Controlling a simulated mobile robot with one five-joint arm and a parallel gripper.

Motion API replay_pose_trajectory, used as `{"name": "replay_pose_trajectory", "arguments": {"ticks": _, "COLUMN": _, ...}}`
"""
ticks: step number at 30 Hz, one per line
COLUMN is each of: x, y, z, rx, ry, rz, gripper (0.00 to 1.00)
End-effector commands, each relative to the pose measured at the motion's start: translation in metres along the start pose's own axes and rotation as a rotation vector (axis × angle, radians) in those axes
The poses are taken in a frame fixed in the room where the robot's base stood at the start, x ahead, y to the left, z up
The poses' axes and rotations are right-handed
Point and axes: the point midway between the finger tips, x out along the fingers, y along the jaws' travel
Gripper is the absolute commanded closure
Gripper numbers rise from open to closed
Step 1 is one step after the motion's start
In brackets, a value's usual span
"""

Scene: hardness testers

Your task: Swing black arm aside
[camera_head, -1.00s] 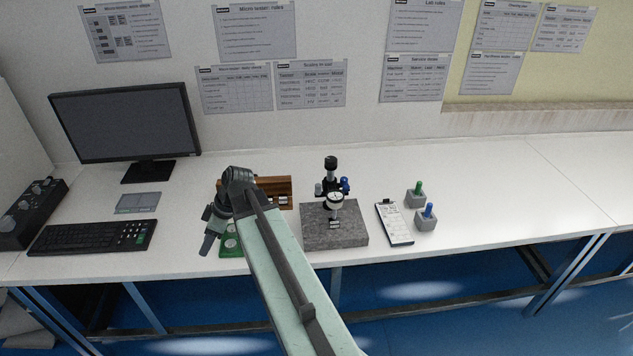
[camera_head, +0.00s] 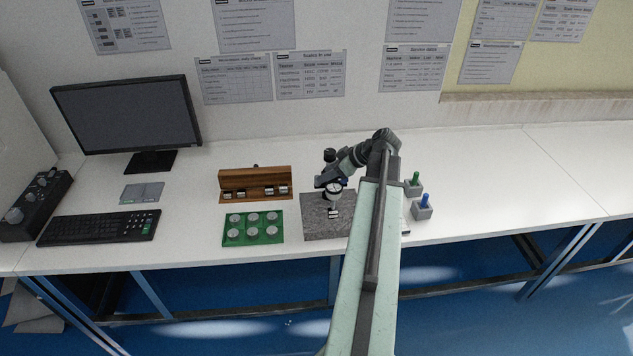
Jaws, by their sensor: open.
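The dial tester stands on a grey granite base (camera_head: 318,222). Its round white dial (camera_head: 334,188) faces me, and a black knob (camera_head: 329,154) tops its post. A small blue knob (camera_head: 345,182) shows at its right. My gripper (camera_head: 322,182) is open and comes in from the right, in front of the tester's upper part. It hides most of the tester's black arm and post. I cannot tell whether the gripper touches them. A small block sits on the granite below the dial.
A green tray (camera_head: 253,240) of round discs and a wooden rack (camera_head: 255,178) stand left of the granite. Green-knobbed (camera_head: 414,186) and blue-knobbed (camera_head: 423,208) grey blocks stand right. A monitor (camera_head: 128,115) and keyboard (camera_head: 98,228) are at far left. The right tabletop is clear.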

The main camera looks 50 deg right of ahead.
Motion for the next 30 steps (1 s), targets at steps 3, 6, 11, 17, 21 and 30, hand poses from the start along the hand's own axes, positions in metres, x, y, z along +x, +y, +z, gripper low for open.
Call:
{"name": "replay_pose_trajectory", "arguments": {"ticks": 3, "x": 0.03, "y": 0.0, "z": 0.005, "rx": -0.003, "ry": 0.0, "rz": -0.002, "gripper": 0.59}}
{"name": "replay_pose_trajectory", "arguments": {"ticks": 6, "x": 0.047, "y": 0.0, "z": 0.005, "rx": -0.002, "ry": -0.001, "rz": -0.001, "gripper": 0.59}}
{"name": "replay_pose_trajectory", "arguments": {"ticks": 11, "x": 0.056, "y": 0.0, "z": 0.001, "rx": -0.002, "ry": -0.001, "rz": -0.001, "gripper": 0.59}}
{"name": "replay_pose_trajectory", "arguments": {"ticks": 17, "x": 0.054, "y": -0.001, "z": 0.0, "rx": -0.001, "ry": -0.001, "rz": -0.001, "gripper": 0.67}}
{"name": "replay_pose_trajectory", "arguments": {"ticks": 21, "x": 0.054, "y": -0.001, "z": 0.0, "rx": -0.002, "ry": -0.001, "rz": -0.001, "gripper": 1.0}}
{"name": "replay_pose_trajectory", "arguments": {"ticks": 30, "x": 0.052, "y": 0.001, "z": 0.002, "rx": 0.017, "ry": -0.001, "rz": 0.016, "gripper": 1.0}}
